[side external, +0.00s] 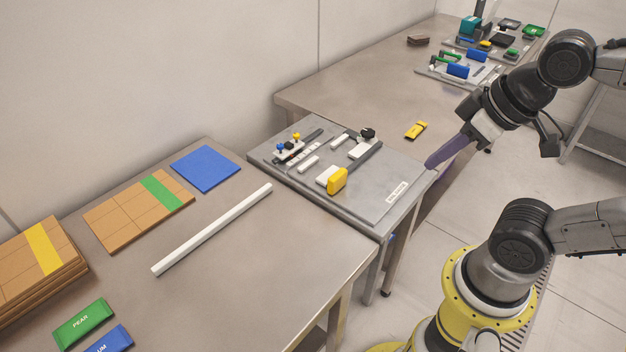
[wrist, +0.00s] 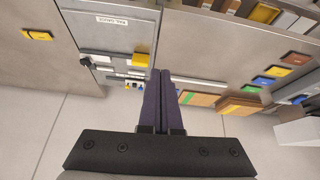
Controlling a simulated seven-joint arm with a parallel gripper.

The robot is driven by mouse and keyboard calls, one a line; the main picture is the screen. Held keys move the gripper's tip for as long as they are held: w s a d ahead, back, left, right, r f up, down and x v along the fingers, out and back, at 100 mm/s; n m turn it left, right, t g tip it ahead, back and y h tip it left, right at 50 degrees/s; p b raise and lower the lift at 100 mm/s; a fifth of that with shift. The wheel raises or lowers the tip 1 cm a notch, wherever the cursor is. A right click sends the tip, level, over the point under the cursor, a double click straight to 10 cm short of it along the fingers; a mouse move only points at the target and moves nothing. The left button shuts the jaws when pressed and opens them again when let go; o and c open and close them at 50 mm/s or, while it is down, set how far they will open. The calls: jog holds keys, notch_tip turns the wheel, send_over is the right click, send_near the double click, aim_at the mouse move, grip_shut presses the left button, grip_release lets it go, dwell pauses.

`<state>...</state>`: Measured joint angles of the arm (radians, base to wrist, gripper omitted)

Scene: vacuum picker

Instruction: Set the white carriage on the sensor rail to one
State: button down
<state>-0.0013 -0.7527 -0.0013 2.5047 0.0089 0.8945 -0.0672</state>
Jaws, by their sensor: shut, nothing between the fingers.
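A grey plate (side external: 362,205) on a small stand holds two dark rails. One rail (side external: 368,155) has a yellow block (side external: 338,181) with a white piece (side external: 323,174) beside it at its near end. My gripper (side external: 429,165), with purple fingers, is shut and empty beyond the plate's right corner. In the wrist view my gripper (wrist: 160,72) points toward the plate, where the yellow block (wrist: 140,60) shows.
A yellow piece (side external: 416,130) lies on the back table, near my gripper. Green and blue fixtures (side external: 458,70) stand at the far end. The left table holds a white bar (side external: 212,229), a blue sheet (side external: 205,168) and cardboard stacks (side external: 138,210). The plate's front right is mostly clear.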

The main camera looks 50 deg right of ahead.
jog(key=w+a+r+n+t+y, duration=0.1)
jog(key=w+a+r, duration=0.1)
jog(key=w+r, duration=0.15)
jog(key=w+a+r+n+y, duration=0.1)
jog(key=w+a+r, duration=0.15)
jog(key=w, duration=0.25)
jog(key=m+y, duration=0.2)
jog(key=m, duration=0.3)
send_over(293, 150)
jog(key=s+d, duration=0.4)
jog(key=s, duration=0.1)
notch_tip(293, 150, down, 18)
jog(key=shift+g, duration=0.3)
jog(key=x, duration=0.9)
jog(key=shift+w+a+f, duration=0.1)
jog(key=shift+w+a, duration=0.25)
jog(key=shift+a, duration=0.15)
